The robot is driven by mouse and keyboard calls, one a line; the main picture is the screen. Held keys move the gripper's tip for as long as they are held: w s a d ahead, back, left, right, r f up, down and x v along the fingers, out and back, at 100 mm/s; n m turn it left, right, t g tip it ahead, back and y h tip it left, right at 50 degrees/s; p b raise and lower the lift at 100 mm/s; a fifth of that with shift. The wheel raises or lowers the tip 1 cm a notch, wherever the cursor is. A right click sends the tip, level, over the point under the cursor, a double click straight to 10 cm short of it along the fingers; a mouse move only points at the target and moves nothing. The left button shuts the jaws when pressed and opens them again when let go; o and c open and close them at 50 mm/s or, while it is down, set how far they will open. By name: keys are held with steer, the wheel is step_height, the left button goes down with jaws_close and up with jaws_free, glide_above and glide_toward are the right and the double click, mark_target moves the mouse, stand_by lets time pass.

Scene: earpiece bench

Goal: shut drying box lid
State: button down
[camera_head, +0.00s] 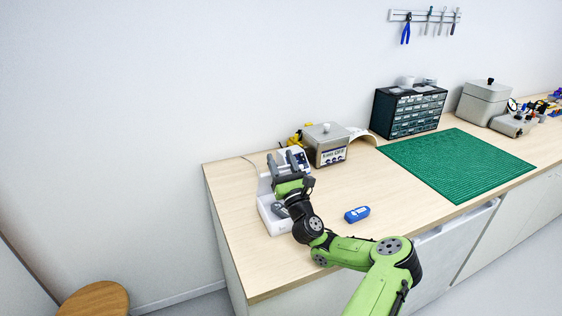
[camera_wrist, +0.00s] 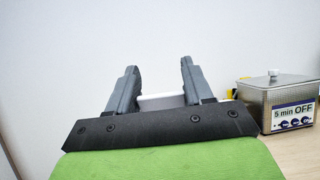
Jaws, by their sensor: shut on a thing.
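The drying box (camera_head: 272,221) is a white unit at the left end of the bench, mostly covered by my arm in the head view. Its white lid (camera_wrist: 160,102) shows as a pale strip between my fingers in the wrist view. The lid's exact angle is hard to tell, since my gripper hides most of it. My gripper (camera_head: 285,161) is at the box with both grey fingers pointing up and away; it also shows in the wrist view (camera_wrist: 158,78). It is shut on the lid.
A metal ultrasonic cleaner (camera_head: 325,144), labelled "5 min OFF" in the wrist view (camera_wrist: 291,104), stands close on the right. A blue case (camera_head: 357,214) lies on the bench. A green mat (camera_head: 457,163), drawer cabinet (camera_head: 409,113) and grey box (camera_head: 484,101) are farther right.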

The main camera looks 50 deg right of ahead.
steer(key=shift+f, duration=0.2)
steer(key=c, duration=0.5)
jaws_free()
steer(key=b+v, duration=0.1)
steer(key=v, duration=1.4)
steer(key=shift+s+a, duration=0.2)
steer(key=shift+s, duration=0.1)
